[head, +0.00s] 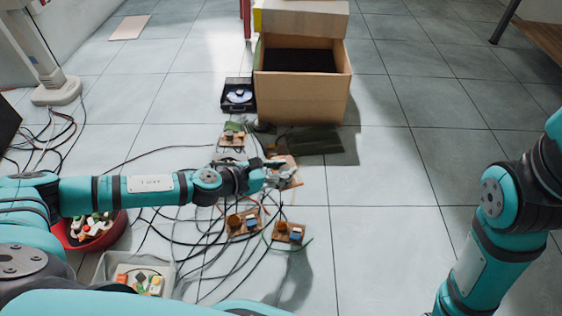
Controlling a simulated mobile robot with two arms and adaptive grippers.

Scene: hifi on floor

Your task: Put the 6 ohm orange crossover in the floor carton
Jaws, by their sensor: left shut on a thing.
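My left gripper (277,174) is shut on an orange-brown crossover board (291,164) above the cable tangle, in front of the floor carton. The gripper's fingers hide part of the board, and any ohm marking is too small to read. The floor carton (301,101) is brown, stands open at the top and looks dark inside. Other crossover boards lie on the floor: one (232,139) behind my left forearm, one (243,223) and another (289,232) in front of it. My right arm shows at the right, but its gripper is out of view.
Loose black cables (205,240) spread under and around the boards. A black disc player (238,95) stands left of the carton. A red bowl (107,239) and a pale bin (108,264) hold small parts. The tiled floor right of the carton is clear.

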